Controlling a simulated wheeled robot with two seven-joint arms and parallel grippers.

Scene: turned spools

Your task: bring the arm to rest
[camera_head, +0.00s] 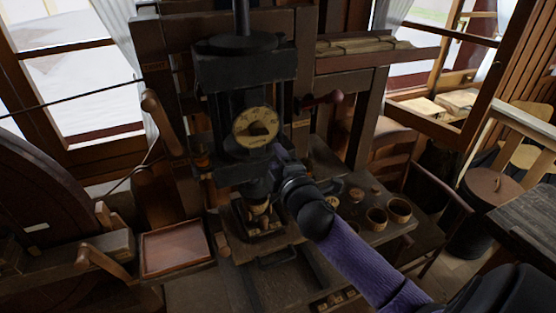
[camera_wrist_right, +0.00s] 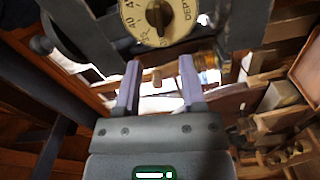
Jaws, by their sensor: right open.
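My right arm comes in from the lower right in the head view. Its gripper (camera_head: 279,158) is in front of the dark machine (camera_head: 245,75), just below and right of the round cream dial (camera_head: 256,127). In the right wrist view the two purple fingers (camera_wrist_right: 159,82) stand apart. The dial (camera_wrist_right: 160,15) is at the top of that view. My left gripper is not in view.
A light wooden piece (camera_head: 260,207) sits low in the machine, left of my right gripper. A shallow brown tray (camera_head: 175,250) is at the left. Small round cups (camera_head: 377,218) stand on the bench at the right.

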